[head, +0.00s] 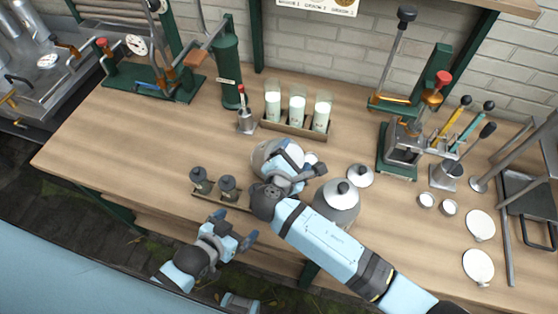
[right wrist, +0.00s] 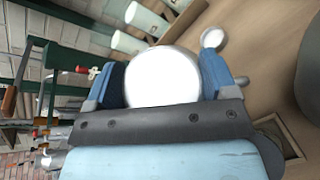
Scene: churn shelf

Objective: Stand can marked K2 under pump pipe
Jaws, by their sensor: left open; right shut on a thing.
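My right gripper (head: 291,163) is shut on a rounded, pale metal can (head: 262,152) near the middle of the bench. In the right wrist view the can's round bright surface (right wrist: 163,77) sits between the two blue fingers; no marking shows and the arm hides part of it. Whether it touches the bench, I cannot tell. A second metal can (head: 336,207) with a black-knobbed lid stands to its right, its marking unreadable. The green pump (head: 229,65) stands at the back, left of the held can; its pipe outlet is not clear. My left gripper (head: 237,229) is open and empty at the front edge.
A loose lid (head: 360,175) lies behind the second can. A rack of milk bottles (head: 296,126) stands behind the held can. A small red-handled metal piece (head: 245,122) is near the pump. Two dark-topped pots (head: 213,185) sit left. The left bench top (head: 130,140) is clear.

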